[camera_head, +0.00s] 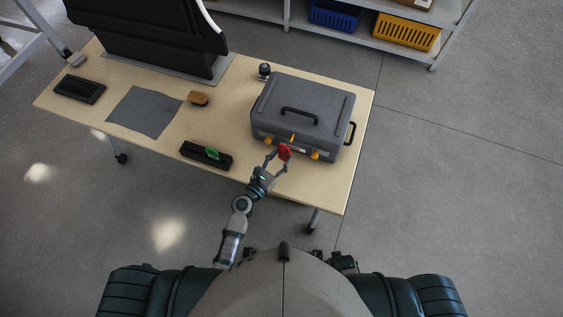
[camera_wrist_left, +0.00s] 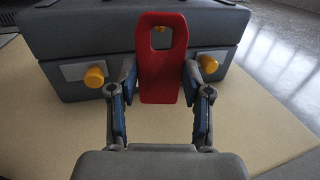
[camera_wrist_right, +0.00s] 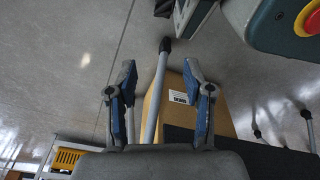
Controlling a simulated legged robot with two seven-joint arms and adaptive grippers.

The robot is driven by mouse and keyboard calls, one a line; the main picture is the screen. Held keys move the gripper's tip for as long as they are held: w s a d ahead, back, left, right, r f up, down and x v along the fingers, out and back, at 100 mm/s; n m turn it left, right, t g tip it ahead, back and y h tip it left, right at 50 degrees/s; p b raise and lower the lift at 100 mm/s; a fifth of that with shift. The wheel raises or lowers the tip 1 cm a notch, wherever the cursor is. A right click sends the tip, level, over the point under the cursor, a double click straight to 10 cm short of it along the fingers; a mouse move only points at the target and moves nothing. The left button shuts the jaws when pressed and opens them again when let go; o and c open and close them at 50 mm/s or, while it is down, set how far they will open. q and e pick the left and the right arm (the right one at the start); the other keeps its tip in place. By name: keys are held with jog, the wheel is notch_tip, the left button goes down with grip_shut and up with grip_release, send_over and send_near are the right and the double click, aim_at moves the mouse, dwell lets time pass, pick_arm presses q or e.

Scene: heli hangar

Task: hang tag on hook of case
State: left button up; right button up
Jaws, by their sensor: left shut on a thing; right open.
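A grey case (camera_head: 304,110) with a black top handle stands on the right part of the table. Its front carries yellow knobs and a small yellow hook (camera_head: 292,139). My left gripper (camera_head: 277,160) is shut on a red tag (camera_head: 285,152) just in front of the case front. In the left wrist view the red tag (camera_wrist_left: 161,60) is upright between the fingers, its hole at the top, and it hides the middle of the case front (camera_wrist_left: 110,42). I cannot tell whether it touches the hook. My right gripper (camera_wrist_right: 160,85) is open and empty, away from the case.
On the wooden table (camera_head: 224,160) lie a black tray with a green item (camera_head: 208,155), a brush (camera_head: 198,98), a grey cloth (camera_head: 145,110) and a black box (camera_head: 80,89). A small dark object (camera_head: 264,71) stands behind the case. A shelf with bins (camera_head: 405,32) is beyond.

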aim_at(296, 140)
pick_arm(q)
jog(key=shift+w+d, duration=0.1)
jog(key=shift+w, duration=0.2)
jog(key=shift+w+d, duration=0.15)
jog(key=shift+w, duration=0.1)
jog(key=w+d, duration=0.2)
jog(key=shift+d+f+b, duration=0.2)
jog(key=shift+d+b, duration=0.1)
jog(key=shift+b, duration=0.05)
jog(key=shift+w, duration=0.3)
jog(key=shift+w+a+f, duration=0.3)
jog(key=shift+w+a+f+b, duration=0.1)
jog(key=shift+w+b, duration=0.15)
jog(key=shift+b, duration=0.1)
jog(key=shift+d, duration=0.45)
pick_arm(e)
jog(key=shift+w+d+r, duration=0.2)
jog(key=shift+w+r, duration=0.3)
jog(key=shift+r, duration=0.25)
jog(key=shift+w+d+r, duration=0.15)
jog(key=shift+w+r, duration=0.35)
jog(key=shift+r, duration=0.25)
pick_arm(q)
jog(key=shift+a, duration=0.25)
pick_arm(e)
jog(key=shift+a, duration=0.15)
